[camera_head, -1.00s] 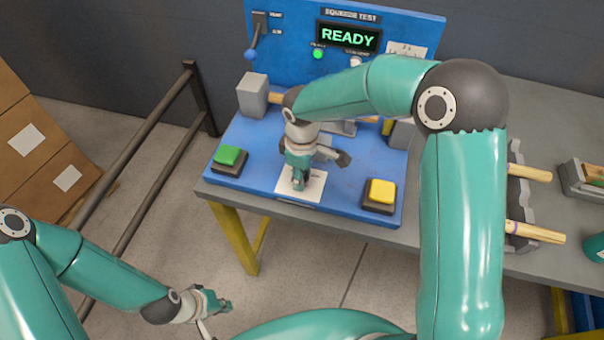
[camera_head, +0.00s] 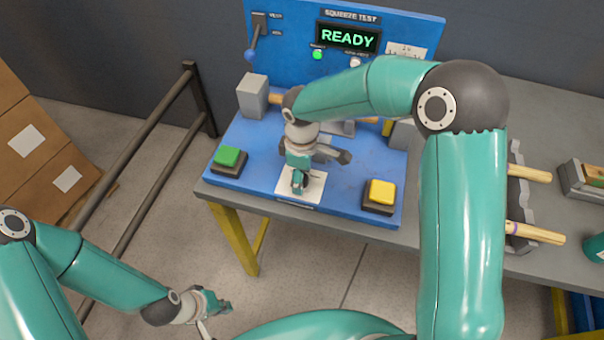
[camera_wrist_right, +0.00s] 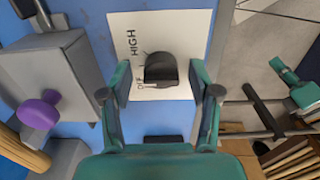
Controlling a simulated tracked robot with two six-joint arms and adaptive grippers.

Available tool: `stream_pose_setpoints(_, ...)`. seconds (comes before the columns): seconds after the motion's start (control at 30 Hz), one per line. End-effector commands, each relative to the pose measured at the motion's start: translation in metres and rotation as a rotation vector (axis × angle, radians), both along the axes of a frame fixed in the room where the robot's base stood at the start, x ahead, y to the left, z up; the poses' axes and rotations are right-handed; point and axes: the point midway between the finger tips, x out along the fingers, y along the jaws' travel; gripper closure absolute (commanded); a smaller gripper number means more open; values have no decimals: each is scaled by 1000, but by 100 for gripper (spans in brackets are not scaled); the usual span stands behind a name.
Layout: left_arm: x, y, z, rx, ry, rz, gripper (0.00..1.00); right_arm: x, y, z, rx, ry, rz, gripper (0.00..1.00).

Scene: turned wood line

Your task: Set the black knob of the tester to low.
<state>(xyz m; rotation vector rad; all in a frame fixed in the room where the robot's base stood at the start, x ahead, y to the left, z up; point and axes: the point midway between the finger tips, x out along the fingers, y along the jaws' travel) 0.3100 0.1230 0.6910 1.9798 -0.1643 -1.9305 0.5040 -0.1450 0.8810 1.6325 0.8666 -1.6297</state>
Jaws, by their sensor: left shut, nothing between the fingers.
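The tester (camera_head: 340,195) is a blue station with a panel reading READY. Its black knob (camera_wrist_right: 161,70) sits on a white plate (camera_wrist_right: 190,28) lettered HIGH and OFF in the right wrist view; the low mark and the pointer cannot be made out. My right gripper (camera_wrist_right: 159,76) is open, its fingers on either side of the knob with gaps showing. In the head view the right gripper (camera_head: 299,190) is over the plate and hides the knob. My left gripper (camera_head: 222,306) is shut and empty, low in front of the table, away from the tester.
A green button (camera_head: 229,156) and a yellow button (camera_head: 382,191) flank the plate. A blue-tipped lever (camera_head: 251,56) is on the panel. Turned wooden pieces (camera_head: 535,233) rest in a grey rack at right. A dark railing (camera_head: 150,118) stands left of the table.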

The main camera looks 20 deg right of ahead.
Motion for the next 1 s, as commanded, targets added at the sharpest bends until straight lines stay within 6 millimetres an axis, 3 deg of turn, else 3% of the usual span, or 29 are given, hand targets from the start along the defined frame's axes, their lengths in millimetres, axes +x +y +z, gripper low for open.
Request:
stream_pose_setpoints(0.17,0,0,0,0,0,0,100,0,0,0,0,1,0,38)
stream_pose_setpoints(0.33,0,0,1,0,0,0,100,1,0,13,0,-1,-1,38)
stream_pose_setpoints(0.8,0,0,0,0,0,0,100,1,0,99,1,-3,0,38)
stream_pose_setpoints(1.0,0,0,0,0,0,0,100,0,0,117,1,1,0,38)
